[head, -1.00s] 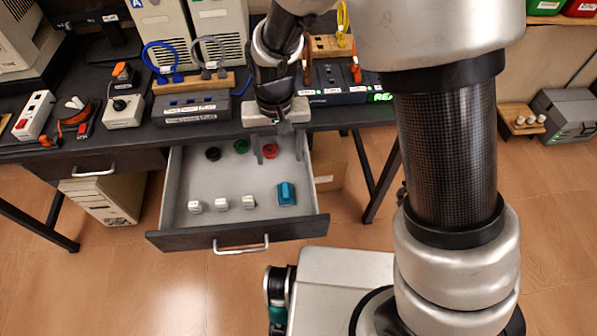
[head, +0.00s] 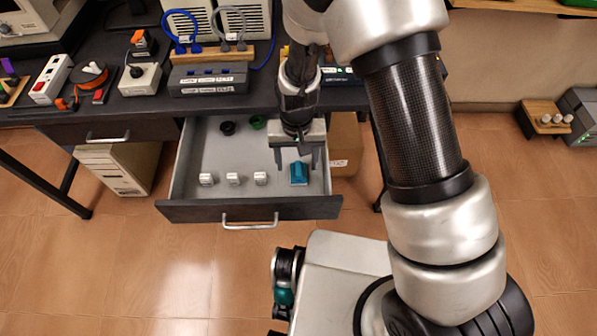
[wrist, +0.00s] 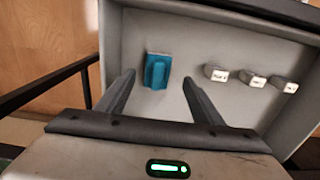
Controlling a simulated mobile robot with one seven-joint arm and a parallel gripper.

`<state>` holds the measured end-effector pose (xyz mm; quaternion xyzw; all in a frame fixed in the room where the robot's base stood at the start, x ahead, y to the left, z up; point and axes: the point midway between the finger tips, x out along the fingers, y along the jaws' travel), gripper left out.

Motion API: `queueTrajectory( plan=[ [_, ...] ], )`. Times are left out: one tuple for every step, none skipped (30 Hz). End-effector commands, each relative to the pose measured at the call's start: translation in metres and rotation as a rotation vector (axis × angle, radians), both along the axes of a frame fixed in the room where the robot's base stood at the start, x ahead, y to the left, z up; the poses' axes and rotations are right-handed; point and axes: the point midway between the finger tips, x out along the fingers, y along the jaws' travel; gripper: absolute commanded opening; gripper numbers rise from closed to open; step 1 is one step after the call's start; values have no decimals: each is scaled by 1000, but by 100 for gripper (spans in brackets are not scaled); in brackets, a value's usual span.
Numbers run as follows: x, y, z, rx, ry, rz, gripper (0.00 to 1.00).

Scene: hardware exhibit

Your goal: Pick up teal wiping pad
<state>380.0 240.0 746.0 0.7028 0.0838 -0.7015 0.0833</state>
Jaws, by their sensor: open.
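The teal wiping pad (head: 299,173) lies on the floor of the open drawer (head: 210,150), near its front right corner. In the wrist view the pad (wrist: 158,71) shows a raised grip on top and lies ahead of the space between my fingers. My gripper (head: 297,166) hangs over the right part of the drawer, just behind the pad in the head view. In the wrist view my gripper (wrist: 159,88) is open and empty, with one finger on each side. It appears above the pad and not touching it; the exact height is hard to tell.
Several small white labelled blocks (head: 233,179) stand in a row left of the pad. Dark and green round items (head: 258,122) lie at the drawer's back. The drawer walls and front handle (head: 250,222) surround the area. The bench (head: 150,105) above carries devices and cables.

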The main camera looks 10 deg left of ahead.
Motion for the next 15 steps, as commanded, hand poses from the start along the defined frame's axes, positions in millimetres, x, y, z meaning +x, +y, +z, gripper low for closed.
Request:
queueTrajectory(
  plan=[
    [1, -3, -11, -2, 4, -2, 61],
    [2, -4, -16, -3, 3, -2, 61],
    [3, -5, -22, -3, 4, -3, 61],
    [3, -5, -26, -2, 4, -2, 61],
    [3, -4, -30, -2, 4, -2, 61],
    [3, -4, -34, -2, 4, -2, 61],
    [3, -4, -36, -2, 4, -2, 61],
    [3, -4, -37, -2, 3, -2, 61],
    [3, -4, -38, 0, 2, -2, 61],
    [4, -4, -39, 0, 1, -2, 61],
    [4, -4, -39, 0, 1, -2, 61],
    [4, -4, -39, 0, 1, -2, 61],
    [4, -4, -39, 0, 1, -2, 61],
    [4, -4, -39, 0, 1, -2, 61],
    [4, -4, -39, 0, 1, -2, 61]
  ],
)
